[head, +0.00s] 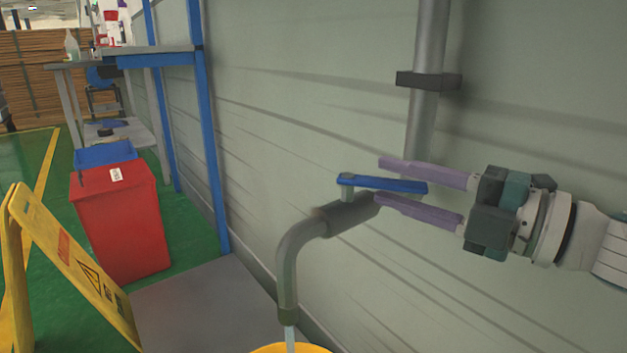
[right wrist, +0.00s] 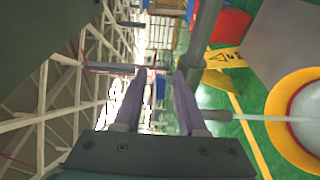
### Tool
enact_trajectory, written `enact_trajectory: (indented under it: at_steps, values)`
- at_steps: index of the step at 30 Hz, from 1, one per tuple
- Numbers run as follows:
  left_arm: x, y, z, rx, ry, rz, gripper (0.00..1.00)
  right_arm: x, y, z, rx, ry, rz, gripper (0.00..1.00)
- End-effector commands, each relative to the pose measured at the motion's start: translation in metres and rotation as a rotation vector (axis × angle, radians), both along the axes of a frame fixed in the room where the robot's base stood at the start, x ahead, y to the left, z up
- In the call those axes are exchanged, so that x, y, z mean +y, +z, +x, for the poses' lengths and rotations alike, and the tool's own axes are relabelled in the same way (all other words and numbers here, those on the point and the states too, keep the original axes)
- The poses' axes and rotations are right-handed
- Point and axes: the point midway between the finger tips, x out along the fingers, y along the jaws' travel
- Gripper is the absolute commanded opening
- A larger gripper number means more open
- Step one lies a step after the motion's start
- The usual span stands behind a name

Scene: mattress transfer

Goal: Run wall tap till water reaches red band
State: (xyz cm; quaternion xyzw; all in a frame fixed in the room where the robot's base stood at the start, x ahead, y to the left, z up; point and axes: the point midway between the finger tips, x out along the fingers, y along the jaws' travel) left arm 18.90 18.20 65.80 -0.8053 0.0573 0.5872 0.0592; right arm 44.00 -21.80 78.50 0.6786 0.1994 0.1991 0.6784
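The wall tap (head: 290,262) has a curved grey spout and a blue lever (head: 385,184) on top. A thin stream of water (head: 290,338) runs from the spout into a yellow bucket (head: 275,349). The right wrist view shows the stream (right wrist: 262,117) and bucket rim (right wrist: 273,108), with a reddish band (right wrist: 290,108) inside; the water level is unclear. My right gripper (head: 379,181) is open, its purple fingers on either side of the lever's right part. I cannot tell whether either finger touches it. My left gripper is out of view.
A grey pipe (head: 430,50) with a dark bracket runs up the wall behind the lever. A yellow wet-floor sign (head: 70,262) and a red bin (head: 122,222) stand to the left, with a blue-framed workbench (head: 150,52) behind. A grey floor slab (head: 200,300) lies clear.

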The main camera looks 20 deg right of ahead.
Motion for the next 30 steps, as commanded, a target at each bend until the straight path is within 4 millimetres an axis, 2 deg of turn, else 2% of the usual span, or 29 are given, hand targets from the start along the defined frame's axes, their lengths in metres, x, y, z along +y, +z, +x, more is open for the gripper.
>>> enact_trajectory:
  at_steps: [1,9,12,30]
  values:
    - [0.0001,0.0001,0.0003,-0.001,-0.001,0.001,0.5,-0.0001,0.0,-0.0001,0.0,0.0,0.0,0.39]
    - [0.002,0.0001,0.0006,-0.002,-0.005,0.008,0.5,-0.0001,-0.0001,-0.0003,0.0,0.0,0.0,0.09]
    - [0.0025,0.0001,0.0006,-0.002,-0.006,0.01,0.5,-0.0001,-0.0001,-0.0004,0.0,0.0,0.0,0.0]
    - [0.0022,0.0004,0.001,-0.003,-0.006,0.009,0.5,-0.0003,-0.0001,-0.0004,0.0,0.0,0.0,0.0]
